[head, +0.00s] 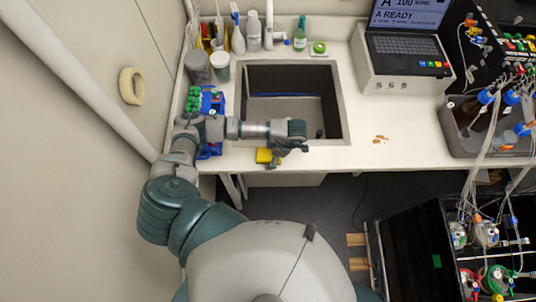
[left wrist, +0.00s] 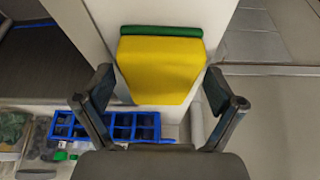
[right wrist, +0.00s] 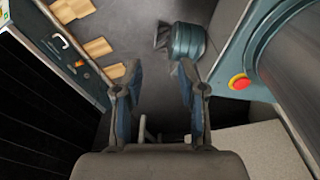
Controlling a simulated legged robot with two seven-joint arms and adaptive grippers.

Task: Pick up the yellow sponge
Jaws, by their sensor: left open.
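The yellow sponge (head: 264,156) lies at the front edge of the bench, just in front of the sink, in the head view. In the left wrist view the sponge (left wrist: 160,68) has a green strip along its far side. My left gripper (head: 280,153) is right beside it in the head view. In the left wrist view my left gripper (left wrist: 160,100) is open, its two fingers spread to either side of the sponge's near part. I cannot tell whether they touch it. My right gripper (right wrist: 160,80) is open and empty, over the floor area in the right wrist view.
The sink (head: 335,110) is behind the sponge. A blue rack (head: 217,103) with green-capped tubes stands left of it; a blue rack (left wrist: 130,125) shows in the left wrist view. A laptop (head: 405,35) and tubing-covered equipment stand right. The bench right of the sink is mostly clear.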

